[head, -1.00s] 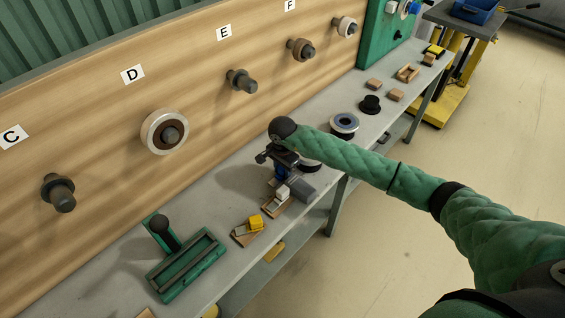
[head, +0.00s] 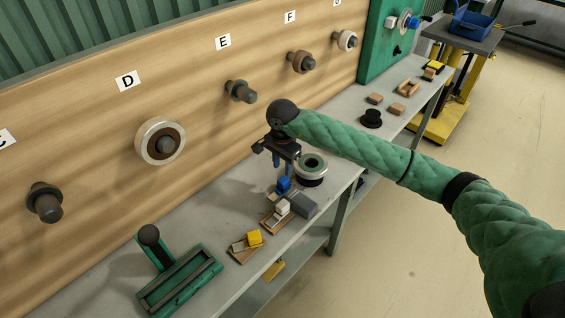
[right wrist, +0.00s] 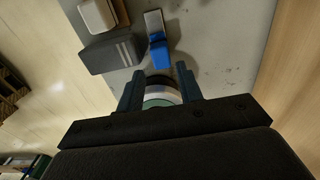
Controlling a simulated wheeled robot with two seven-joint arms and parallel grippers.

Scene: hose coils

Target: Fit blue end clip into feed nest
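The blue end clip (head: 283,184) lies on the grey bench, at the back end of a small tray with a white clip. In the right wrist view the blue clip (right wrist: 159,54) shows with a pale strip, beyond my fingertips and apart from them. My right gripper (head: 284,163) is above the bench, over the clip's area; its two fingers (right wrist: 158,80) are spread with nothing held. A coil with a green centre (head: 312,164) is close by and shows behind the fingers. I cannot tell which fixture is the feed nest. My left gripper is not in view.
A grey block (head: 301,203) and white clip (head: 282,208) are beside the blue clip. A yellow clip (head: 254,238) and a green slotted fixture (head: 180,283) are nearer. Pegs project from the wooden wall (head: 210,85). A green panel (head: 384,45) stands at the far end.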

